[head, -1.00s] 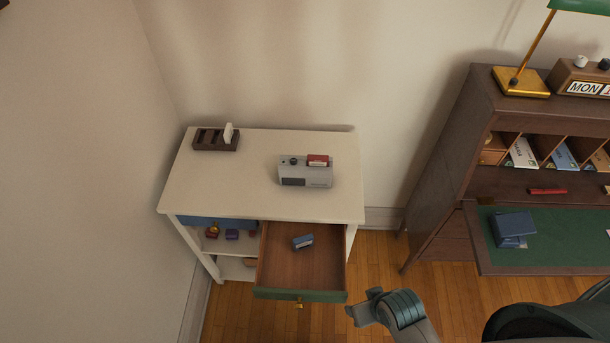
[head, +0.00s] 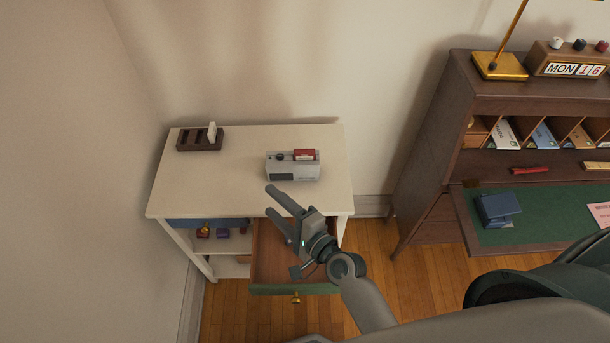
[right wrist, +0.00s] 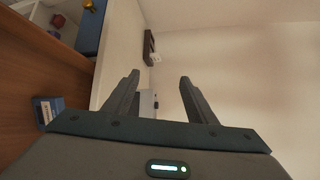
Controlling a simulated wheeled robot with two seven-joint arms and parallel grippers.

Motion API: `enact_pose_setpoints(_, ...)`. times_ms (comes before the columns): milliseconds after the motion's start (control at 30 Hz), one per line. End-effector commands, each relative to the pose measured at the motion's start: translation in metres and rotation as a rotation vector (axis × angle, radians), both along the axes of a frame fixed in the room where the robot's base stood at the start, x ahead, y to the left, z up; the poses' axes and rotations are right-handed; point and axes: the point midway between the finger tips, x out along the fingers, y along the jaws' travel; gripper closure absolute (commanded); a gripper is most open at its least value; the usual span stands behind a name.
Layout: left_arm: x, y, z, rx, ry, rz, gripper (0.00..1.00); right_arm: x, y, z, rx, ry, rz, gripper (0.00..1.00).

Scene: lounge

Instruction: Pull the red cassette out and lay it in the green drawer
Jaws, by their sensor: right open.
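The red cassette (head: 305,154) stands partly in the top of a grey cassette player (head: 292,170) on the white cabinet top. The green-fronted drawer (head: 275,289) below is pulled open; my right arm covers much of its inside. My right gripper (head: 268,201) is open and empty, in front of the player and above the drawer, apart from the cassette. In the right wrist view a blue cassette (right wrist: 46,109) lies in the drawer, and part of the player (right wrist: 147,103) shows between the fingers. My left gripper is not in view.
A dark slotted rack (head: 199,140) with a white card stands at the cabinet's back left. A blue-fronted drawer (head: 205,223) is beside the open one, above shelves with small items. A wooden desk (head: 430,150) stands to the right. The cabinet top's left front is clear.

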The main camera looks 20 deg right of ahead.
Motion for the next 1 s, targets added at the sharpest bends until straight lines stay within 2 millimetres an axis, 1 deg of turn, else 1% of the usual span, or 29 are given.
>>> enact_pose_setpoints(33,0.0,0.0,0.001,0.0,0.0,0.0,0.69,0.014,-0.004,0.008,0.133,0.003,-0.07,0.48)
enact_pose_setpoints(100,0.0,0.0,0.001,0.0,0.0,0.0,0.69,0.032,-0.016,0.017,0.334,0.009,-0.179,0.48)
enact_pose_setpoints(167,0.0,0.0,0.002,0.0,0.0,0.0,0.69,0.045,-0.028,0.02,0.504,0.017,-0.272,0.48)
enact_pose_setpoints(200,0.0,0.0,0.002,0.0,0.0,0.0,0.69,0.052,-0.037,0.02,0.617,0.025,-0.335,0.48)
enact_pose_setpoints(300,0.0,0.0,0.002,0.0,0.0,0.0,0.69,0.066,-0.06,0.014,0.878,0.043,-0.487,0.48)
enact_pose_setpoints(400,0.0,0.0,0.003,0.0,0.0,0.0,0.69,0.074,-0.079,0.001,1.088,0.059,-0.619,0.48)
enact_pose_setpoints(500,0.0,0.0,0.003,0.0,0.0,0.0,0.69,0.076,-0.091,-0.012,1.234,0.069,-0.717,0.48)
enact_pose_setpoints(600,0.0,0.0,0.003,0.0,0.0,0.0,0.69,0.076,-0.097,-0.02,1.314,0.073,-0.775,0.48)
enact_pose_setpoints(700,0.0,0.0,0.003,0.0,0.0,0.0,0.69,0.076,-0.1,-0.023,1.345,0.076,-0.797,0.48)
enact_pose_setpoints(1000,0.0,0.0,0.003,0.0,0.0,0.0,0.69,0.076,-0.1,-0.023,1.343,0.075,-0.797,0.48)
